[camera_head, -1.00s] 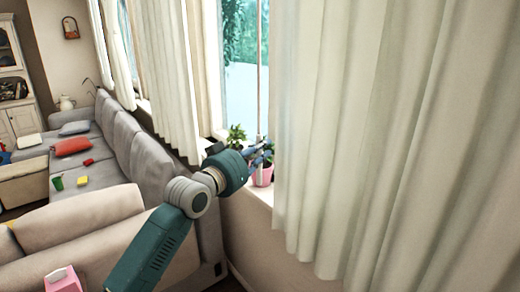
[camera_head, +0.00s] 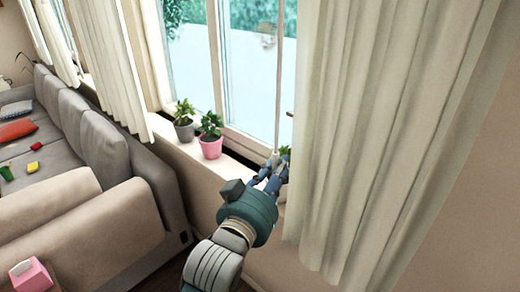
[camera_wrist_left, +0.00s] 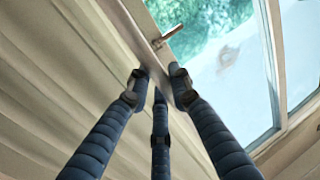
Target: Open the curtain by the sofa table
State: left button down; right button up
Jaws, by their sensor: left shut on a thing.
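The pale cream curtain (camera_head: 385,130) hangs in folds at the right of the window, with bare wall to its right. Glass shows to its left. A thin pale upright rod (camera_head: 279,95) runs down beside the curtain's left edge to my fingers. My left gripper (camera_head: 274,170) is low at that edge, its blue fingers closed around the rod's lower part. In the left wrist view, my fingers (camera_wrist_left: 158,80) close in on a pale strip; the curtain (camera_wrist_left: 60,85) fills the left side and the window glass (camera_wrist_left: 215,55) the right. The exact contact is partly hidden. My right gripper is out of view.
Potted plants (camera_head: 211,135) stand on the window sill (camera_head: 190,157) left of my gripper, one in a pink pot. Another curtain (camera_head: 108,65) hangs farther left. The grey sofa (camera_head: 85,140) and a beige armrest (camera_head: 115,230) lie left of my arm.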

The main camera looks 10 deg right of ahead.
pick_arm(q)
jog(key=shift+s+d, duration=0.45)
jog(key=shift+s, duration=0.15)
jog(key=c, duration=1.6)
grip_release()
jog(key=shift+o, duration=0.2)
jog(key=v, duration=1.2)
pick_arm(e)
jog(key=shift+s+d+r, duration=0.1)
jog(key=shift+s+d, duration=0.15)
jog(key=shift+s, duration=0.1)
